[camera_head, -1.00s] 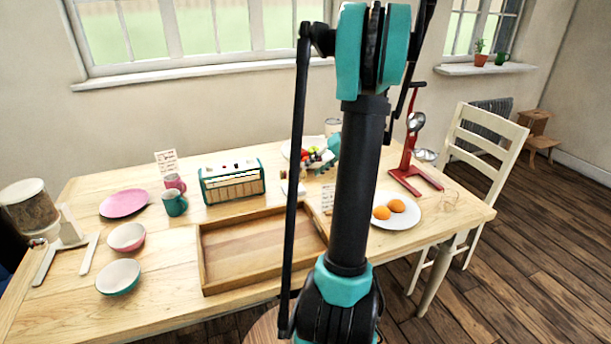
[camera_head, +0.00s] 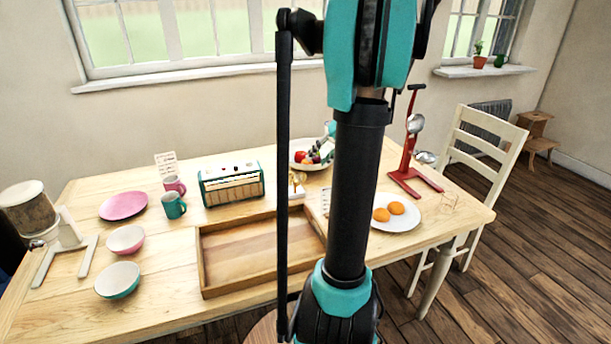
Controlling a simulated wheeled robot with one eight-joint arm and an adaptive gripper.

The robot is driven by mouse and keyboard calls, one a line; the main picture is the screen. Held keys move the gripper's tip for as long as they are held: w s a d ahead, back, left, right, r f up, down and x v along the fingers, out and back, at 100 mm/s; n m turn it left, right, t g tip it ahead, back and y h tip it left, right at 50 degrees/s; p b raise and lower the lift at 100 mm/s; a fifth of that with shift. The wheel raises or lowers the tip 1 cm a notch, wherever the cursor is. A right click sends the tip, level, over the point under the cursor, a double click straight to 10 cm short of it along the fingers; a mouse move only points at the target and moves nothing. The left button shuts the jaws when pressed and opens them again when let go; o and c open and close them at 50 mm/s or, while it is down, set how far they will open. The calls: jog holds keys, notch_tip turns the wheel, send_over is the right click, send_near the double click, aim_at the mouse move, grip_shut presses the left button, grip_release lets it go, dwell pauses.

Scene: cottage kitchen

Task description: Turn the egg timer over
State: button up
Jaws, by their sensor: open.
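I cannot clearly make out the egg timer. A small gold-and-white item (camera_head: 297,180) stands behind the wooden tray, partly beside my arm's thin rod; it is too small to identify. A small clear item with thin brownish edges (camera_head: 450,201) stands at the table's right end, also unclear. My arm crosses the middle of the view and hides part of the table. My gripper (camera_head: 323,153) shows small beside the arm, in front of the fruit plate in the picture. It is open, with nothing seen between its fingers.
A wooden tray (camera_head: 203,262) lies at the front. A teal radio (camera_head: 233,185), mugs (camera_head: 174,206), bowls (camera_head: 118,280) and a pink plate (camera_head: 123,205) are left. A plate with orange yolk-like items (camera_head: 400,222) and a red stand (camera_head: 408,170) are right.

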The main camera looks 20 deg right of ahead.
aim_at(298, 181)
notch_tip(298, 181, up, 5)
jog(key=s+a+h, duration=0.2)
jog(key=a+h, duration=0.1)
jog(key=shift+n, duration=0.4)
jog(key=x, duration=1.7)
jog(key=shift+w+d+f, duration=0.15)
jog(key=shift+w+d, duration=0.05)
jog(key=shift+w, duration=0.05)
grip_shut()
